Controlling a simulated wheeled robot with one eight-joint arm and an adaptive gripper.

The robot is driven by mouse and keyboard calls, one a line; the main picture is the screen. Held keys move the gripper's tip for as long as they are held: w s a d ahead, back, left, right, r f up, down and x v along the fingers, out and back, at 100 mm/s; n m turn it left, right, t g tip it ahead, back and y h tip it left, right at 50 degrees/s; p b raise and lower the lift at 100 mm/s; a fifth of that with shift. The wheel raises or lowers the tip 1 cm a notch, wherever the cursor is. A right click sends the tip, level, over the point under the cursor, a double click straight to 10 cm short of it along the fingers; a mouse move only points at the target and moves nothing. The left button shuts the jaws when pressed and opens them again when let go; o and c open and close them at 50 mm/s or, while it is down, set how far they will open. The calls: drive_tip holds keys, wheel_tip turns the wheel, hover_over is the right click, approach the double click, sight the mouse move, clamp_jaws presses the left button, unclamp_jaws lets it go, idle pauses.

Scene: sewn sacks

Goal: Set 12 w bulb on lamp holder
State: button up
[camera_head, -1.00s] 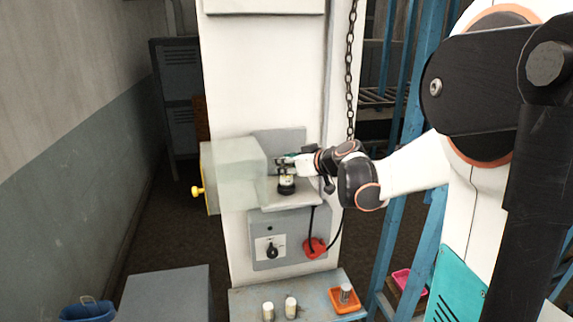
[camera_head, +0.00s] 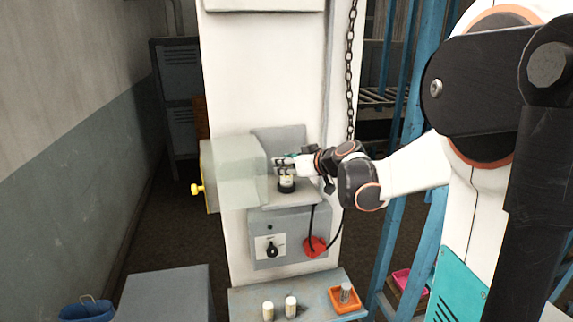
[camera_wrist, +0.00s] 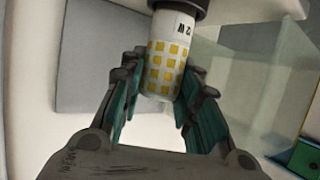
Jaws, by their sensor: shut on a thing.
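The 12 W bulb (camera_wrist: 167,55) is a white cylinder with yellow squares and a "12 W" label that reads upside down in the wrist view. My gripper (camera_wrist: 160,92) is shut on it, with teal pads on both sides of its lower part. In the head view my gripper (camera_head: 284,162) reaches in from the right above the grey shelf. The black lamp holder (camera_head: 287,188) stands on that shelf, directly under the bulb. In the wrist view the bulb's far end meets a dark collar; I cannot tell whether it is seated in it.
A clear cover (camera_head: 232,175) with a yellow knob (camera_head: 196,190) stands to the left of the shelf. Below are a switch box (camera_head: 290,225) and a red plug (camera_head: 315,247). Two pale cylinders (camera_head: 268,311) and an orange tray (camera_head: 333,304) are on the blue bench. A chain (camera_head: 350,70) hangs behind my arm.

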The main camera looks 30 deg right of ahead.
drive_tip(key=shift+f, duration=0.2)
drive_tip(key=o, duration=0.8)
drive_tip(key=p+v, duration=0.3)
drive_tip(key=v, duration=0.8)
idle(0.6)
